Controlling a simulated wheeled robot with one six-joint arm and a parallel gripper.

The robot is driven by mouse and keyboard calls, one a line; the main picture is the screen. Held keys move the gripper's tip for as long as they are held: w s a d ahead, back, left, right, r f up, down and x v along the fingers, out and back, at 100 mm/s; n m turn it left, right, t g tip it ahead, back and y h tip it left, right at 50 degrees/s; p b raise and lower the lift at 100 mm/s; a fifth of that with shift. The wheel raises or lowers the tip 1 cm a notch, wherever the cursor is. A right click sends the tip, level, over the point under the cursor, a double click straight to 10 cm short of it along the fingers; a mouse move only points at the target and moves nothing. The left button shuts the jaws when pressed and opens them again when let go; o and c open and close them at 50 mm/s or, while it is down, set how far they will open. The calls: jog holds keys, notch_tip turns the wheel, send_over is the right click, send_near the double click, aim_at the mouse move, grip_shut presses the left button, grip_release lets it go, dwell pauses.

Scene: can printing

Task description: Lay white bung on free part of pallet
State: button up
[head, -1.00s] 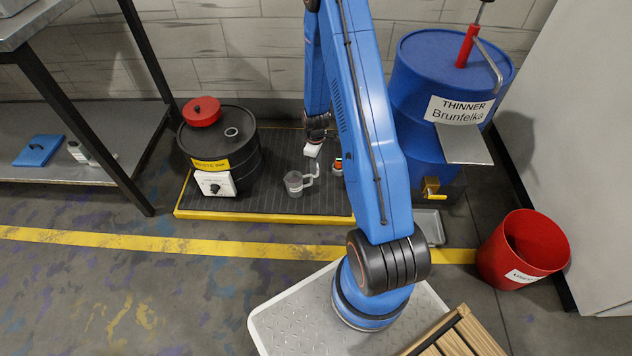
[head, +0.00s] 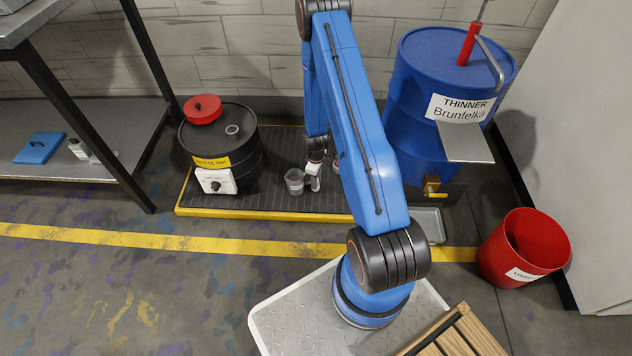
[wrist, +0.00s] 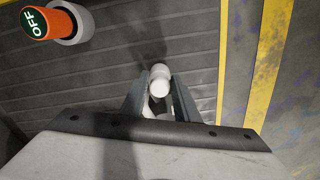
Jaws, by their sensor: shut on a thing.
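The white bung (wrist: 160,75) sits between the fingertips of my gripper (wrist: 158,88) in the wrist view. My gripper is shut on it, low over the dark ribbed pallet (head: 275,145) with a yellow edge. I cannot tell whether the bung touches the pallet.
An orange part marked OFF (wrist: 50,22) stands close by on the pallet. A black drum (head: 235,150) with a red cap (head: 202,108) fills the pallet's left. A blue thinner drum (head: 445,90) stands right, and a red bin (head: 520,250) stands front right.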

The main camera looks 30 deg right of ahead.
jog(key=shift+f, duration=0.4)
jog(key=o, duration=1)
jog(key=shift+f, duration=0.1)
jog(key=shift+o, duration=0.2)
